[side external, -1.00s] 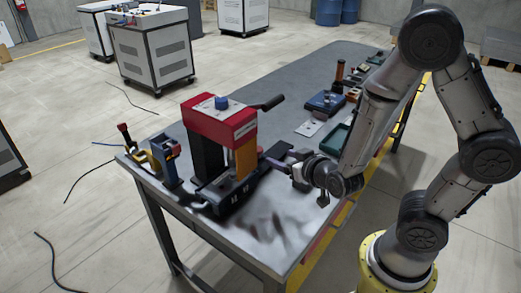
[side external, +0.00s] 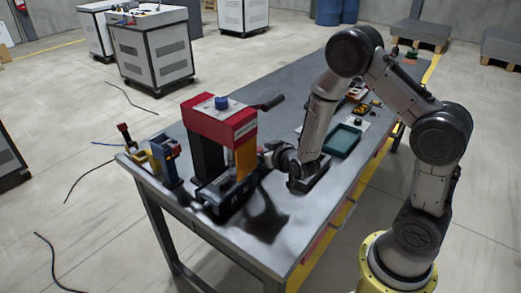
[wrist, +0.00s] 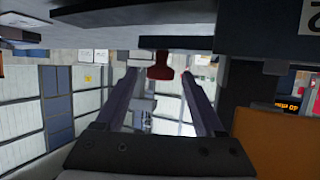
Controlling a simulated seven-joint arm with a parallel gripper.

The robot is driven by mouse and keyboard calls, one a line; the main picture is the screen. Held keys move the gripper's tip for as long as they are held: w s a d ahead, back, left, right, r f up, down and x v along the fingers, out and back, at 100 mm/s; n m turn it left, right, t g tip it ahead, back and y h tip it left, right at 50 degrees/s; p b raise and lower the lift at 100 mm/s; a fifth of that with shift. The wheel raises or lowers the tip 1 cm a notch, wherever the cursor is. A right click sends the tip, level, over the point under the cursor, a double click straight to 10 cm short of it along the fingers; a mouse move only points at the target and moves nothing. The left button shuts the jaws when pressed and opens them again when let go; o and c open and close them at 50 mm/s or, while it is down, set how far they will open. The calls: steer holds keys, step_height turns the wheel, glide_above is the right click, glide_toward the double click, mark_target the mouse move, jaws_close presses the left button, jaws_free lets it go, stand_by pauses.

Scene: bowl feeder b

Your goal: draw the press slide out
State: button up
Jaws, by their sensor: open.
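The press stands near the left end of the table, with a red head (side external: 205,121), a blue knob (side external: 222,103) on top, an orange side panel (side external: 246,155) and a dark base (side external: 222,200). My gripper is at the press's right side, its fingertips hidden behind the panel in the side view. In the wrist view my gripper (wrist: 160,76) is open. A small red knob (wrist: 160,68) shows between the fingertips, under a dark horizontal part (wrist: 205,46); I cannot tell whether it belongs to the slide. No finger visibly touches it. The orange panel (wrist: 268,140) is close at lower right.
A black lever (side external: 268,103) sticks out from the press head. A yellow and blue fixture (side external: 165,158) stands left of the press. A green tray (side external: 343,140) and small parts lie farther back on the table (side external: 250,240). The front table area is clear.

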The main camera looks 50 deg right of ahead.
jaws_close()
stand_by(0.3)
stand_by(1.1)
